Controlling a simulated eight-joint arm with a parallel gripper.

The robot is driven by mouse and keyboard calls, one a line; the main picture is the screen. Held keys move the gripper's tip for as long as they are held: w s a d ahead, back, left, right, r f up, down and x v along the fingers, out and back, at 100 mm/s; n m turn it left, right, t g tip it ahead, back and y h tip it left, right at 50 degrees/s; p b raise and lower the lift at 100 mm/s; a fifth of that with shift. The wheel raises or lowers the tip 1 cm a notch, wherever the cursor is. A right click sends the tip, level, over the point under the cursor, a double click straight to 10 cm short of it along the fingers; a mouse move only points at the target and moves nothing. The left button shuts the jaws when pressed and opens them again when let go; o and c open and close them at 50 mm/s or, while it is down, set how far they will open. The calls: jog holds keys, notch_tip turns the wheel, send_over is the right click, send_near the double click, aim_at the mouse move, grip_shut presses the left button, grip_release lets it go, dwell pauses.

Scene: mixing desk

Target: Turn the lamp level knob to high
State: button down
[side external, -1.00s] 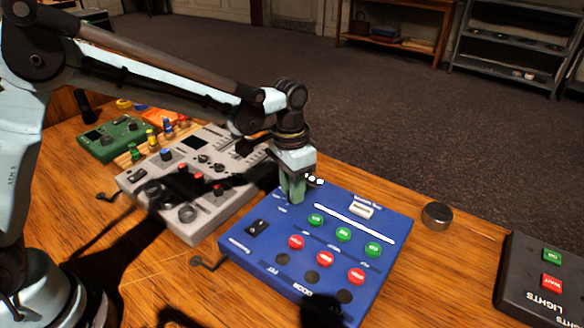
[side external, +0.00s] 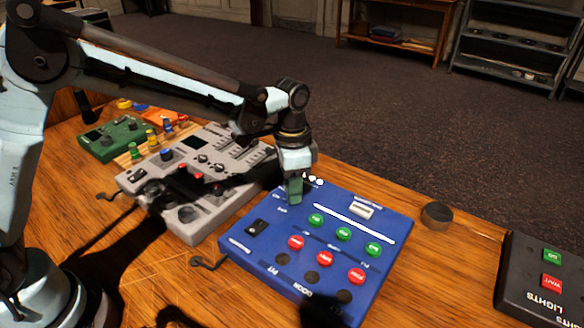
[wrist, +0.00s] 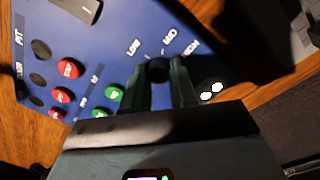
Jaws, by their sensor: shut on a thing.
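The lamp level knob (wrist: 158,69) is a small dark knob on the blue panel (side external: 262,262). In the wrist view it sits between the fingertips of my gripper (wrist: 160,80), which are shut on it. The labels LOW, MID and HIGH fan out beyond the knob in that view, LOW at the left and HIGH at the right. I cannot tell which label the knob points to. In the side view my gripper (side external: 295,194) points down at the panel's far left corner and hides the knob.
The blue panel also carries green buttons (side external: 343,234), red buttons (side external: 296,243) and a black switch (side external: 257,227). A grey mixer (side external: 187,214) stands close on the left. A round dark knob (side external: 436,214) and a black lights box (side external: 520,290) are at the right.

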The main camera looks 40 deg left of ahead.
jog(key=c, duration=0.9)
grip_release()
notch_tip(320, 180, up, 12)
jog(key=shift+w+a, duration=0.15)
jog(key=shift+a, duration=0.1)
jog(key=shift+r, duration=0.1)
jog(key=s+a+f+n+t, duration=0.3)
jog(key=s+a+n+t, duration=0.4)
jog(key=s+a, duration=0.5)
jog(key=s+n, duration=0.1)
jog(key=s, duration=0.2)
jog(key=shift+t, duration=0.3)
